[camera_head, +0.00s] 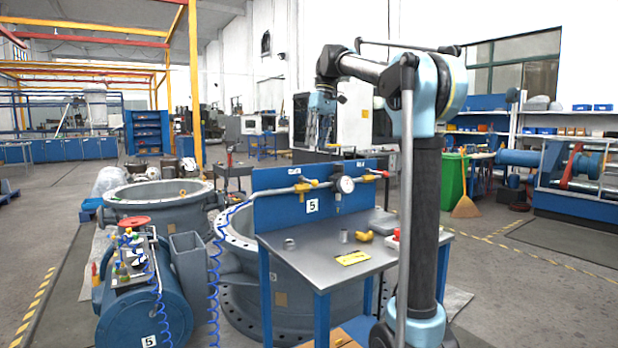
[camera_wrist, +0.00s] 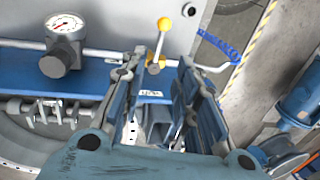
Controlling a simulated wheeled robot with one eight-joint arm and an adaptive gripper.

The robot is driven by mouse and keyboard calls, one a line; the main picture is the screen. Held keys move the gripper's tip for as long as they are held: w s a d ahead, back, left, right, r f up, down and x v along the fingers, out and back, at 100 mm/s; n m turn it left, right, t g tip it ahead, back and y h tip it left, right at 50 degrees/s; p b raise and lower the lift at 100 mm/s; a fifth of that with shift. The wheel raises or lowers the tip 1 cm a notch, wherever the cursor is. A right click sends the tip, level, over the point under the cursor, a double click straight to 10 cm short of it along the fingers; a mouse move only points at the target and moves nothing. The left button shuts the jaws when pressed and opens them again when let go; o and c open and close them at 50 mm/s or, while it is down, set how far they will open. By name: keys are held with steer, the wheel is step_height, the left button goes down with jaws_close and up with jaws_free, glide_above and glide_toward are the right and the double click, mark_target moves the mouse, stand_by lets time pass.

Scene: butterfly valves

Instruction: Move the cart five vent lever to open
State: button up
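Cart five (camera_head: 290,262) has a grey top, a blue back panel and a white "5" tag. A pipe with a yellow lever (camera_head: 302,188) runs along the panel, left of a round gauge (camera_head: 344,185). In the wrist view, a lever with a yellow ball end (camera_wrist: 163,24) rises from the pipe, beside the gauge (camera_wrist: 67,40). A small white label (camera_wrist: 151,92), too small to read surely, is below it. My gripper (camera_head: 321,118) is above the panel, pointing down. Its two fingers (camera_wrist: 160,60) are apart and empty; the lever appears between and beyond the tips.
Loose fittings and a yellow tag (camera_head: 352,258) lie on the top. A blue tank (camera_head: 145,305), coiled blue hose (camera_head: 213,285) and large flanged pipe (camera_head: 160,200) stand left.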

mark_target(308, 181)
step_height(308, 181, down, 12)
steer(key=s+a, duration=0.1)
steer(key=a, duration=0.1)
steer(key=shift+s, duration=0.2)
steer(key=shift+f, duration=0.1)
jaws_close()
